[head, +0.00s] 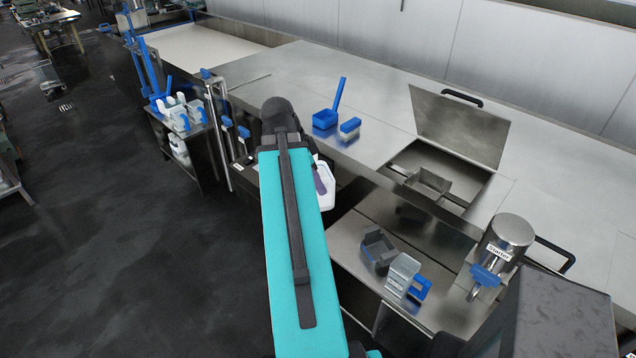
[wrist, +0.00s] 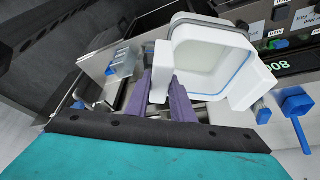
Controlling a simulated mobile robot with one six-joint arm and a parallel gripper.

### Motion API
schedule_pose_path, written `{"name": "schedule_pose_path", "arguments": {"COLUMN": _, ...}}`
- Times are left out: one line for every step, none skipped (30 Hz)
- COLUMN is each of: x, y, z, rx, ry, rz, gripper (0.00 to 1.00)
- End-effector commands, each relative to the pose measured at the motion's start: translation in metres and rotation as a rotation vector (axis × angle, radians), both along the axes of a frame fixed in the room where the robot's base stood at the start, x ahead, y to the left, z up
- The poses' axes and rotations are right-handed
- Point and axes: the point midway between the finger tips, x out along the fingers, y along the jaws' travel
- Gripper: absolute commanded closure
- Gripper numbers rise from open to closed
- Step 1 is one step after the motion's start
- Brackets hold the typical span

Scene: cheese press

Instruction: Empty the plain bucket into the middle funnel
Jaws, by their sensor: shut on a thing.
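My gripper (wrist: 174,98) has purple fingers and is shut on a plain white bucket (wrist: 162,70), at its near wall. In the wrist view I see into the bucket's mouth; the inside is pale with a blue line along it, and I cannot tell whether it holds anything. In the head view the bucket (head: 328,199) is half hidden behind my teal arm, beside the front edge of the steel counter. I cannot make out any funnel in either view; my arm hides part of the area around the bucket.
An open hatch (head: 455,128) and a labelled steel canister (head: 508,232) are at right. Clear and grey containers (head: 402,270) stand on the lower shelf. Dark floor lies open at left.

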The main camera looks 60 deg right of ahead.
Motion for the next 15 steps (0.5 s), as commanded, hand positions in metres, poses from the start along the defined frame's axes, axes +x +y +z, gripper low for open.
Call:
{"name": "schedule_pose_path", "arguments": {"x": 0.0001, "y": -0.0004, "z": 0.0045, "rx": -0.002, "ry": 0.000, "rz": -0.001, "gripper": 1.00}}
{"name": "schedule_pose_path", "arguments": {"x": 0.0001, "y": -0.0004, "z": 0.0058, "rx": -0.002, "ry": 0.000, "rz": -0.001, "gripper": 1.00}}
{"name": "schedule_pose_path", "arguments": {"x": 0.0002, "y": -0.0004, "z": 0.0074, "rx": -0.002, "ry": 0.000, "rz": -0.001, "gripper": 1.00}}
{"name": "schedule_pose_path", "arguments": {"x": 0.0001, "y": -0.0005, "z": 0.0085, "rx": -0.002, "ry": 0.000, "rz": -0.001, "gripper": 1.00}}
{"name": "schedule_pose_path", "arguments": {"x": 0.0001, "y": -0.0005, "z": 0.0093, "rx": -0.002, "ry": 0.000, "rz": -0.001, "gripper": 1.00}}
{"name": "schedule_pose_path", "arguments": {"x": 0.0001, "y": -0.0004, "z": 0.0102, "rx": -0.002, "ry": 0.000, "rz": -0.001, "gripper": 1.00}}
{"name": "schedule_pose_path", "arguments": {"x": 0.0000, "y": -0.0004, "z": 0.0106, "rx": -0.001, "ry": 0.000, "rz": 0.000, "gripper": 1.00}}
{"name": "schedule_pose_path", "arguments": {"x": 0.0000, "y": -0.0004, "z": 0.0109, "rx": -0.001, "ry": 0.000, "rz": 0.000, "gripper": 1.00}}
{"name": "schedule_pose_path", "arguments": {"x": 0.0001, "y": -0.0004, "z": 0.0110, "rx": -0.001, "ry": 0.000, "rz": 0.000, "gripper": 1.00}}
{"name": "schedule_pose_path", "arguments": {"x": 0.0001, "y": -0.0004, "z": 0.0110, "rx": -0.001, "ry": 0.000, "rz": 0.000, "gripper": 1.00}}
{"name": "schedule_pose_path", "arguments": {"x": 0.0000, "y": -0.0003, "z": 0.0109, "rx": -0.001, "ry": 0.000, "rz": 0.000, "gripper": 1.00}}
{"name": "schedule_pose_path", "arguments": {"x": 0.0000, "y": -0.0003, "z": 0.0107, "rx": -0.001, "ry": 0.000, "rz": 0.000, "gripper": 1.00}}
{"name": "schedule_pose_path", "arguments": {"x": 0.0000, "y": -0.0003, "z": 0.0107, "rx": -0.001, "ry": 0.000, "rz": 0.000, "gripper": 1.00}}
{"name": "schedule_pose_path", "arguments": {"x": 0.0000, "y": -0.0003, "z": 0.0107, "rx": -0.001, "ry": 0.000, "rz": 0.000, "gripper": 1.00}}
{"name": "schedule_pose_path", "arguments": {"x": 0.0000, "y": -0.0003, "z": 0.0107, "rx": -0.001, "ry": 0.000, "rz": 0.000, "gripper": 1.00}}
